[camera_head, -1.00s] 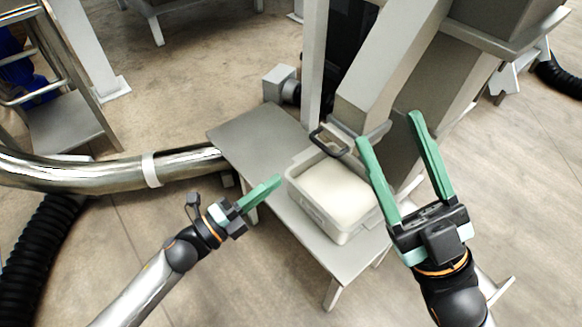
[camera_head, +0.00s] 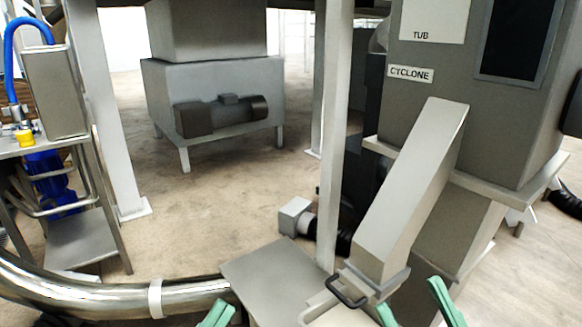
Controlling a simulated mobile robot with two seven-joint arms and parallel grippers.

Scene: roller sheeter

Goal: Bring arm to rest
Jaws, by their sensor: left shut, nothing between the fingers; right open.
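My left gripper (camera_head: 217,314) shows only as green fingertips at the bottom edge, left of centre. It is shut and empty, in front of the grey table. My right gripper (camera_head: 418,309) shows as two green fingertips at the bottom edge, right of centre. They stand apart, with nothing seen between them. The rest of both arms is below the picture.
A grey table (camera_head: 262,275) stands at bottom centre. A tub with a dark handle (camera_head: 347,290) sits on it under a sloping chute (camera_head: 415,190) of the cyclone machine (camera_head: 455,105). A shiny pipe (camera_head: 95,297) runs along the lower left. Open floor (camera_head: 215,220) lies behind the table.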

